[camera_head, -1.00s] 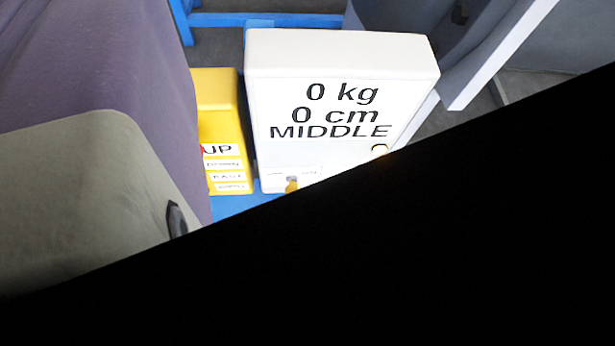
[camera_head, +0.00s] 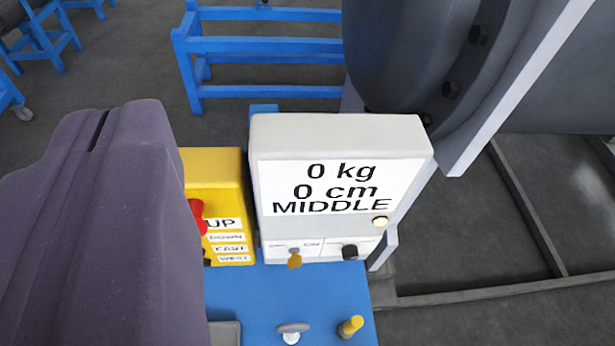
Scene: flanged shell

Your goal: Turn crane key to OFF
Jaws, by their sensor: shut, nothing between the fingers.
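The orange-yellow key (camera_head: 294,259) sits in a switch low on the front of the white crane box (camera_head: 340,135). Small lettering flanks it; the right label seems to read ON, the left is too small to read. The display reads 0 kg, 0 cm, MIDDLE. A lit round lamp (camera_head: 379,221) and a black knob (camera_head: 350,251) are at the right. My gripper (camera_head: 104,122) appears as the large purple shape at the left, shut and empty, apart from the key and to its left. Its underside is hidden.
A yellow control box (camera_head: 222,177) with a red part (camera_head: 199,217) and UP, DOWN labels stands left of the white box. The blue panel (camera_head: 260,300) carries a white knob (camera_head: 292,332) and a yellow knob (camera_head: 351,326). Large grey flanged metal (camera_head: 420,60) rises behind right.

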